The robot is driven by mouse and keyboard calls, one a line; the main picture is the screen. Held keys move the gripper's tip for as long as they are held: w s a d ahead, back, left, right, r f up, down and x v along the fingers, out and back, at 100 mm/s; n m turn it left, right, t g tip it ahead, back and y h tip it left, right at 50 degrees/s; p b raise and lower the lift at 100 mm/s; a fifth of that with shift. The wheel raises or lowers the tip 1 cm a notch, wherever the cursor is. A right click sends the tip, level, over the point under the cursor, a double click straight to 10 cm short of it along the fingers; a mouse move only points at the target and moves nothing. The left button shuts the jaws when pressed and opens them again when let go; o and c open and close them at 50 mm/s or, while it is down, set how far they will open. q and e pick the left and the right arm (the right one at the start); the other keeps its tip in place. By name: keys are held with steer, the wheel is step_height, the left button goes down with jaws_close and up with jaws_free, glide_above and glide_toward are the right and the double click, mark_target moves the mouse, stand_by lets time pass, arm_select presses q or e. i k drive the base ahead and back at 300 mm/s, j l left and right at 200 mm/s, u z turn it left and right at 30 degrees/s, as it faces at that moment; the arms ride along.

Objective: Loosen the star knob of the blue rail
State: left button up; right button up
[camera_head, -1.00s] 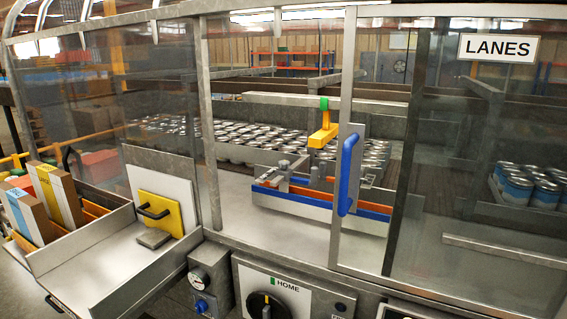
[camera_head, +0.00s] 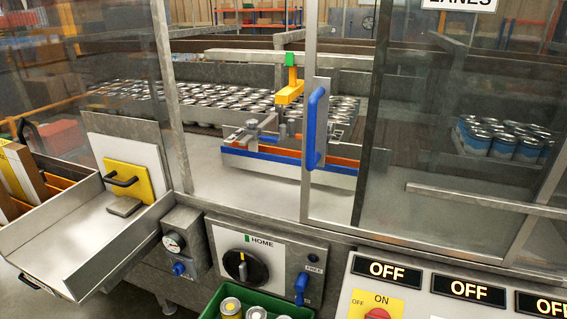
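The blue rail (camera_head: 262,166) lies low inside the machine, behind the frame, with an orange rail (camera_head: 280,153) just behind it. Grey metal clamp parts (camera_head: 252,127) stand over the rails at their left part. One of these looks like a knob, but it is too small to tell its shape or how tight it is. The right part of the rails is partly hidden behind the door post and its blue handle (camera_head: 314,128). Neither of my grippers is in view.
A yellow arm with a green top (camera_head: 290,88) hangs above the rails. Many cans (camera_head: 220,97) stand behind. In front are a black HOME dial (camera_head: 245,266), a green crate of cans (camera_head: 212,307) and OFF displays (camera_head: 388,270). A metal tray (camera_head: 75,235) juts out at left.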

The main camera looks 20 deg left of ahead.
mark_target(250, 123)
steer(key=i+j+u, duration=0.15)
steer(key=j, duration=0.3)
steer(key=i+j+u, duration=0.15)
steer(key=j, duration=0.3)
steer(key=j+u, duration=0.2)
steer(key=j, duration=0.2)
steer(key=i, duration=0.05)
